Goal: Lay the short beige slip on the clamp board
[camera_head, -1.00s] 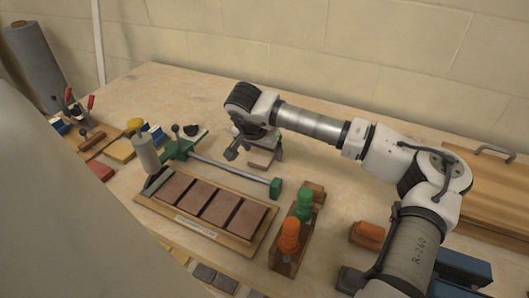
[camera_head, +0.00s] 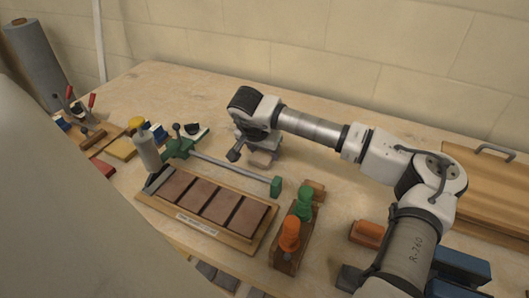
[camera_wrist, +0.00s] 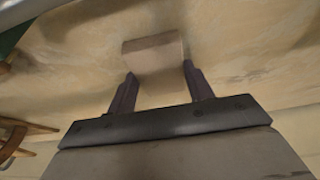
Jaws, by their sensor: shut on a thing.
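The short beige slip (camera_wrist: 152,52) is between the two dark fingers of my gripper (camera_wrist: 159,75) in the wrist view. Its far end sticks out beyond the fingertips. In the head view the slip (camera_head: 262,158) shows below my gripper (camera_head: 262,146), over the middle of the bench; I cannot tell its height above the wood. A wooden board with red-handled clamps (camera_head: 97,140) lies at the far left of the bench, well left of my gripper. It looks like the clamp board and is partly hidden by a pale body in front.
A tray of brown slips (camera_head: 235,243) lies in front of my gripper, with a green-ended bar clamp (camera_head: 232,172) behind it. The bench behind my gripper is clear up to the block wall.

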